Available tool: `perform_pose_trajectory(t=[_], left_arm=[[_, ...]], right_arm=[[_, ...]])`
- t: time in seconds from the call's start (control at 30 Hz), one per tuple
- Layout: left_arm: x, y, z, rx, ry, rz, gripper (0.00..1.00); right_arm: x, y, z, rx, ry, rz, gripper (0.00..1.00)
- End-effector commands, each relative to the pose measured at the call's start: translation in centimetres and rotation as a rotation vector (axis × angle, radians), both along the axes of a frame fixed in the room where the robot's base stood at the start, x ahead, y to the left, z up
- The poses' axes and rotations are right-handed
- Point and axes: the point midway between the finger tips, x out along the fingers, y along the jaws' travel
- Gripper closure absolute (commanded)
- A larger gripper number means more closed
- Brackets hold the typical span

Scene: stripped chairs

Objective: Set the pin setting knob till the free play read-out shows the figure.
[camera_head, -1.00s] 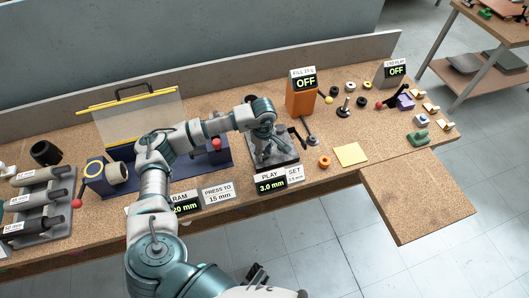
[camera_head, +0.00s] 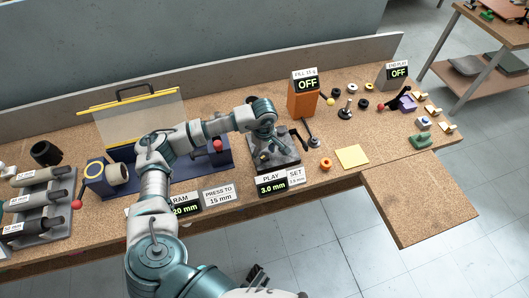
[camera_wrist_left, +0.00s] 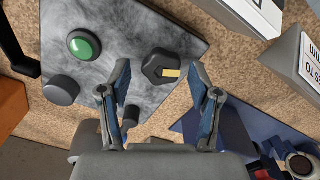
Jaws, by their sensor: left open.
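The pin setting knob (camera_wrist_left: 160,68) is dark with a yellow pointer mark and sits on a grey plate (camera_wrist_left: 130,25) in the left wrist view. My left gripper (camera_wrist_left: 163,92) is open, its two fingers apart on either side of the knob's near side, with no visible contact. In the head view my left gripper (camera_head: 266,140) is over the grey fixture (camera_head: 283,164) and hides the knob. The free play read-out (camera_head: 271,187) shows 3.0 mm. The set card (camera_head: 296,177) beside it has a figure too small to read surely.
A green button (camera_wrist_left: 84,45) and a grey round knob (camera_wrist_left: 61,90) are on the same plate. The blue press fixture (camera_head: 216,160) stands left of it, the orange filler (camera_head: 302,103) behind. A yellow pad (camera_head: 352,157) and orange ring (camera_head: 326,164) lie to the right.

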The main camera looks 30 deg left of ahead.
Motion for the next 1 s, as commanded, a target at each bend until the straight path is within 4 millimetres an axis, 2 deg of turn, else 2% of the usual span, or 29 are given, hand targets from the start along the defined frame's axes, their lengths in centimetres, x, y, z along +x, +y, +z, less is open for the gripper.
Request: perform_pose_trajectory(t=[0.17,0.27,0.5,0.7,0.83,1.0], left_arm=[[0.0,-0.1,0.8,-0.001,0.000,-0.001,0.37],[0.1,-0.1,2.4,-0.001,-0.003,-0.002,0.37],[0.2,0.1,7.8,-0.002,-0.004,0.000,0.37],[0.2,0.2,10.9,-0.002,-0.001,0.001,0.37],[0.2,0.3,11.7,-0.003,0.001,0.001,0.37],[0.1,0.3,11.8,-0.003,0.002,0.001,0.37]], right_arm=[[-0.2,-0.1,-0.1,0.000,0.001,0.000,0.60],[-0.2,-0.1,-0.1,0.000,0.001,0.000,0.60],[-0.1,-0.1,0.0,0.000,0.000,0.000,0.60],[-0.1,0.0,0.0,0.000,0.000,0.000,0.60],[-0.1,0.0,0.0,0.000,0.000,0.000,0.60],[-0.1,0.0,0.0,0.000,0.000,0.000,0.60]])
